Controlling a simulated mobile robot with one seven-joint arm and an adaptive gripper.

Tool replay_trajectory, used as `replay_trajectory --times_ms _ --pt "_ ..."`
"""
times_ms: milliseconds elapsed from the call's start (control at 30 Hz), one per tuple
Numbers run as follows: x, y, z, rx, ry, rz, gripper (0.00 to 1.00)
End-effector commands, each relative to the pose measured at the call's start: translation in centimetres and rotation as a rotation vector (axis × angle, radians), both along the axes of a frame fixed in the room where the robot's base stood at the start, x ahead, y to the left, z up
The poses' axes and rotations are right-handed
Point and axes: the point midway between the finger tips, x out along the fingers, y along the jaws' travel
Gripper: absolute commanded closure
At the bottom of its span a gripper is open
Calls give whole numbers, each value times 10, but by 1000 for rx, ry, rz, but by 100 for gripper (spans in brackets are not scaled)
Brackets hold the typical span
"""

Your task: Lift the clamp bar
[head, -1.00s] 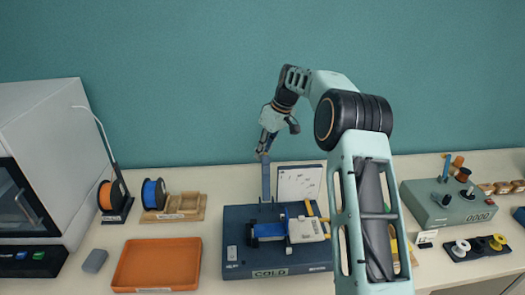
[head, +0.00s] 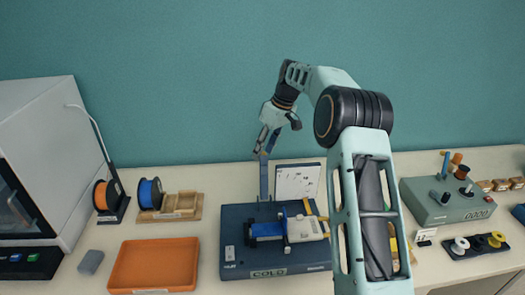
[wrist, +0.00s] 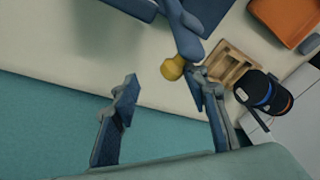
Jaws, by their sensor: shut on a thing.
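The clamp bar (head: 264,182) is a blue-grey bar standing upright at the back of a dark blue base (head: 240,268) labelled COLD.
A blue and white device (head: 295,230) lies on the base. A white board (head: 297,181) stands behind it. An orange tray (head: 153,265) and spools stand left. A green-grey control box (head: 447,205) stands right. The wall (head: 180,80) is close behind my gripper.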

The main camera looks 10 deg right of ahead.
Motion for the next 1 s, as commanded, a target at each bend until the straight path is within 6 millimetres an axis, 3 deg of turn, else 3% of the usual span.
replay_trajectory --times_ms 33,100,400,600,867,1000 --pt "5 -13 23 -10 -29 -14 65" --pt "4 -18 40 -10 -35 -15 65" --pt "-4 -26 93 -2 -37 -13 65" --pt "-7 -29 104 0 -36 -12 65" --pt "-7 -28 105 0 -35 -11 65" --pt "-3 -17 110 4 -56 -40 65"
